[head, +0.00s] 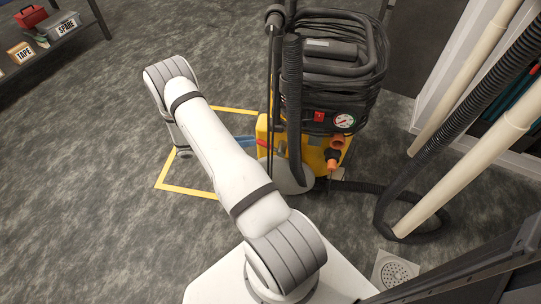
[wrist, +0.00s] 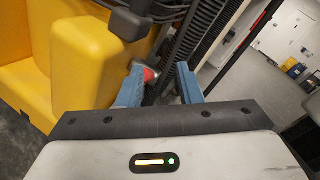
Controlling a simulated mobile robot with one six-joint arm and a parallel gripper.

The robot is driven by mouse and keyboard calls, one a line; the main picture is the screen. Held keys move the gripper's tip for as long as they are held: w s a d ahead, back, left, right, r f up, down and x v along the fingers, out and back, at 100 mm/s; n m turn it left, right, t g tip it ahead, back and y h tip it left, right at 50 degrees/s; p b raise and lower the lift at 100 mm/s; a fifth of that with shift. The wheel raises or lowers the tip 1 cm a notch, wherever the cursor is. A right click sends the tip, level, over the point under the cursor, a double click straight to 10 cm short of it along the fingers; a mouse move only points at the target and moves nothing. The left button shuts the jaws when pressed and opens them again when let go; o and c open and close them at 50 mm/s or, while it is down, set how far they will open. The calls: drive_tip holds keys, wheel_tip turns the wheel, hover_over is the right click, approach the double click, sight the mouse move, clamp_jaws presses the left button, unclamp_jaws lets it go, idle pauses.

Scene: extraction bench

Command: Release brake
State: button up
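The yellow extraction machine (head: 263,131) stands on the floor, and its yellow body (wrist: 85,55) fills the left of the wrist view. A small red-tipped part, likely the brake lever (wrist: 150,75), shows between my fingertips, nearer the left finger. Red also shows low on the machine's left side in the head view (head: 264,143). My gripper (wrist: 160,68) has two blue fingers spread apart with the red part in the gap. I cannot tell whether a finger touches it. In the head view my arm hides most of the gripper.
A coiled black hose (head: 335,60) tops the machine, with a gauge (head: 344,121) and red switch (head: 318,116) on its front. Yellow floor tape (head: 186,190) lies left. Cream pipes (head: 465,175) and a floor drain (head: 397,270) are right. Open floor lies left.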

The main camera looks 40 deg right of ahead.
drive_tip(key=shift+n+h, duration=0.5)
drive_tip(key=shift+s+d+f+b, duration=0.45)
drive_tip(key=shift+s+d+f, duration=0.25)
drive_tip(key=shift+d, duration=0.55)
drive_tip(key=shift+s+d+f+b, duration=0.45)
drive_tip(key=shift+s+d+f, duration=0.25)
drive_tip(key=shift+d, duration=0.6)
drive_tip(key=shift+s+d+f+b, duration=0.45)
drive_tip(key=shift+s+d+f, duration=0.25)
drive_tip(key=shift+d, duration=0.55)
